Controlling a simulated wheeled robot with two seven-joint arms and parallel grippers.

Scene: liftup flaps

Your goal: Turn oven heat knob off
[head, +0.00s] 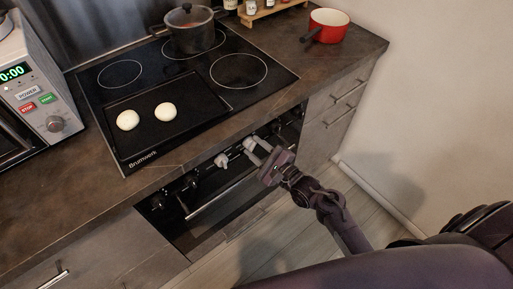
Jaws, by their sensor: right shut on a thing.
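The oven (225,196) is built into the counter front below the cooktop, with a row of small knobs along its upper panel. Dark knobs (190,181) show at the left of the row, and a pale knob (222,160) sits further right. My right gripper (253,151) is at the right part of this row, its pale fingers pointing at the panel. It is shut on a knob there, which the fingers mostly hide. I cannot read the knob's setting. My left gripper is not in view.
A dark pot (192,30) and two white round pieces (165,112) are on the cooktop (238,95). A red pan (328,24) stands at the counter's right end. A microwave (40,90) is at the left. The oven handle (222,193) runs below the knobs. Open floor lies right.

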